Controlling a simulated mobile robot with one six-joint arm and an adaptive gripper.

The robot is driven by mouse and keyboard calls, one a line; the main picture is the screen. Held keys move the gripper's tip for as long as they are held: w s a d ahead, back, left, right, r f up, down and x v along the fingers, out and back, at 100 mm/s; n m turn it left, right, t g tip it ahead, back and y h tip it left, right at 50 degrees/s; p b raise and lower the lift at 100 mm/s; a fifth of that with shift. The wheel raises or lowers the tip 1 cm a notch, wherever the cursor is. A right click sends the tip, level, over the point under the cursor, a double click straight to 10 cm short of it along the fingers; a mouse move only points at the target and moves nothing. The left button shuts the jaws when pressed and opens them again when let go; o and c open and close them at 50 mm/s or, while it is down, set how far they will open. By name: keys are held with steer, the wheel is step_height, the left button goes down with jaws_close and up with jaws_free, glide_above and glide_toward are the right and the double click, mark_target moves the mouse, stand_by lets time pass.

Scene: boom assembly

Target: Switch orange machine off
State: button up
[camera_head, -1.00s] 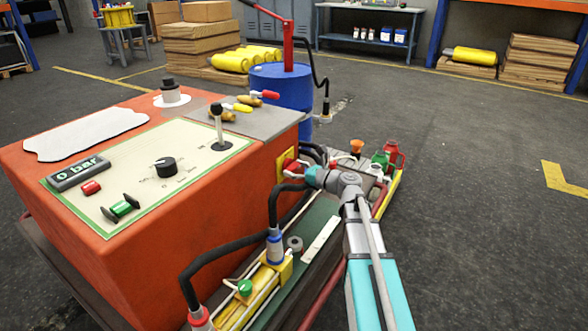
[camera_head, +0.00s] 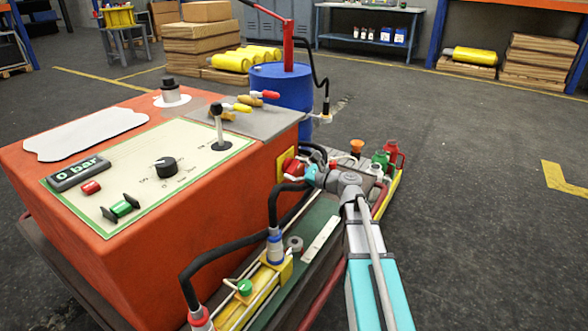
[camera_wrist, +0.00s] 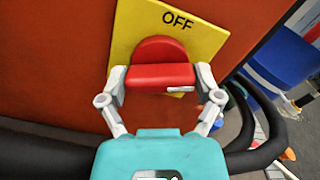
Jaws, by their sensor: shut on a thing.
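The orange machine (camera_head: 95,240) fills the left and middle of the head view. Its side carries a yellow plate (camera_wrist: 205,48) marked OFF, with a red rotary switch (camera_wrist: 160,76) on it. The switch's grip bar lies level across the wrist view, below the word OFF. My gripper (camera_wrist: 160,85) is shut on the bar, one finger at each end. In the head view, the red switch (camera_head: 290,166) is partly hidden by my gripper (camera_head: 306,174). The display (camera_head: 78,174) on the machine's top panel reads 0 bar.
Black hoses (camera_head: 272,205) run close below and beside the switch. A blue drum (camera_head: 283,90) with a red pump stands behind the machine. Red and green cans (camera_head: 394,155) stand right of the switch. The floor on the right is clear.

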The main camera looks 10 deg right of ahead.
steer(key=n, duration=0.6)
steer(key=shift+n, duration=0.3)
steer(key=n, duration=0.6)
steer(key=shift+n, duration=0.3)
steer(key=o, duration=0.9)
steer(key=shift+s, duration=0.1)
steer(key=shift+v, duration=5.9)
